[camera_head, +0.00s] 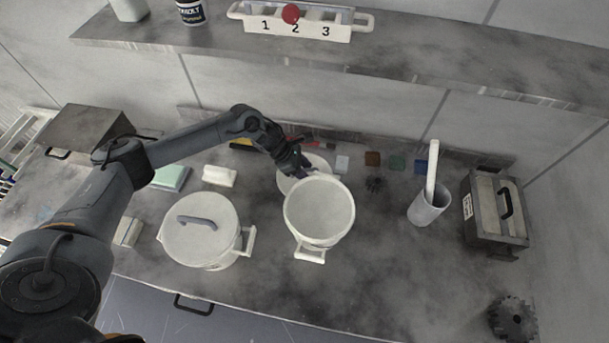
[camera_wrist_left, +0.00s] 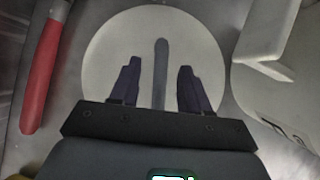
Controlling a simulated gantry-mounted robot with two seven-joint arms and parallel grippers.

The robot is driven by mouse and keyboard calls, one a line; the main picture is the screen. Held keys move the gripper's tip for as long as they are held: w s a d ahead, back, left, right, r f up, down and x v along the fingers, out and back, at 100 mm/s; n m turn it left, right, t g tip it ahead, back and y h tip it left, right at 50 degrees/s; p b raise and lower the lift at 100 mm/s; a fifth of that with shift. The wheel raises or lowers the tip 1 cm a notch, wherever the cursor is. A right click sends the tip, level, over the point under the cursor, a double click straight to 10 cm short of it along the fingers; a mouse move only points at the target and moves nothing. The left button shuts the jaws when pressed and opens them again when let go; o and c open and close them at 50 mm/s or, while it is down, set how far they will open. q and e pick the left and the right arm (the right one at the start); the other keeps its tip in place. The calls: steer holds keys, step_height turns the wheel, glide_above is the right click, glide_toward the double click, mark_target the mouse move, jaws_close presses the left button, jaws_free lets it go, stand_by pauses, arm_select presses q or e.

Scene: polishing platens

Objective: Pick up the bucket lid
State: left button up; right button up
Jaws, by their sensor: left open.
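The bucket lid (camera_head: 284,184) is a round white disc lying on the bench behind the open white bucket (camera_head: 320,212). The bucket and my gripper partly hide it in the head view. In the left wrist view the lid (camera_wrist_left: 105,48) fills the middle, with a grey bar handle (camera_wrist_left: 161,62) across it. My left gripper (camera_head: 307,172) is over the lid. In the wrist view its open fingers (camera_wrist_left: 158,68) lie on either side of the handle, apart from it. Whether they are down at handle height I cannot tell. The right gripper is not in view.
The open bucket's side (camera_wrist_left: 285,85) is close at the right in the wrist view; a red-handled tool (camera_wrist_left: 40,85) lies at the left. A lidded white pot (camera_head: 195,240) stands left of the bucket. A grey cup (camera_head: 427,208) stands right, with clear bench between.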

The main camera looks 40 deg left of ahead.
arm_select(q)
steer(key=shift+c, duration=0.3)
jaws_close()
steer(key=shift+r, duration=0.1)
